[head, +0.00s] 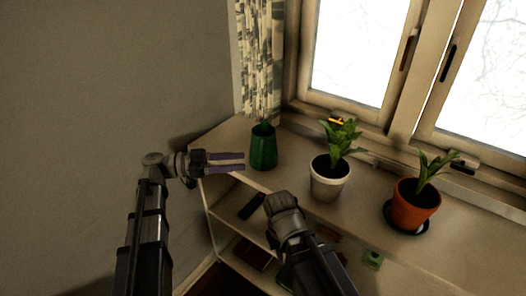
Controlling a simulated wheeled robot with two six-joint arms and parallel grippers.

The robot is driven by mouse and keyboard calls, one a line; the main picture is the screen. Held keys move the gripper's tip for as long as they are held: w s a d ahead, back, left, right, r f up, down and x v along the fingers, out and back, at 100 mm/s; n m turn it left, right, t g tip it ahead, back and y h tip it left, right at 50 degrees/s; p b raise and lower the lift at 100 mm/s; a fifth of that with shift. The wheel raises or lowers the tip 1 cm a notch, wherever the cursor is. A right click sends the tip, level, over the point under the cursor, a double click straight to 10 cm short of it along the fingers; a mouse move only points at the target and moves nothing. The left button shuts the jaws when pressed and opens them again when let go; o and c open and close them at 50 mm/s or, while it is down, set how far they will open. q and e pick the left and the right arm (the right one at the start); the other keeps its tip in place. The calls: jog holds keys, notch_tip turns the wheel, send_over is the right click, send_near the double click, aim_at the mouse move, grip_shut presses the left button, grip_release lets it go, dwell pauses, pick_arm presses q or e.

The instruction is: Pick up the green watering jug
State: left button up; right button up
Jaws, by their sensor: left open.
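The green watering jug (264,149) stands upright near the left end of the shelf top, under the curtain. My left gripper (242,161) reaches in from the left, its fingers pointing right toward the jug. Its two purplish fingers are apart, with nothing seen between them. The fingertips appear just left of the jug's lower side; I cannot tell the exact distance in depth. My right arm comes up from the bottom middle, in front of the shelf unit. Its fingers do not show.
A white pot with a plant (328,183) stands right of the jug. An orange pot with a plant (414,210) is farther right. The shelf unit (265,178) has lower shelves holding dark items. A patterned curtain (260,60) and windows are behind; a wall is left.

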aim_at(260, 170)
pick_arm(q)
jog(key=shift+w+d+f, duration=0.1)
jog(key=shift+w+d, duration=0.05)
jog(key=shift+d, duration=1.05)
jog(key=shift+w+d+f, duration=0.1)
jog(key=shift+w+d, duration=0.05)
jog(key=shift+d, duration=1.1)
jog(key=shift+w+d, duration=0.15)
jog(key=shift+d, duration=1.05)
grip_shut()
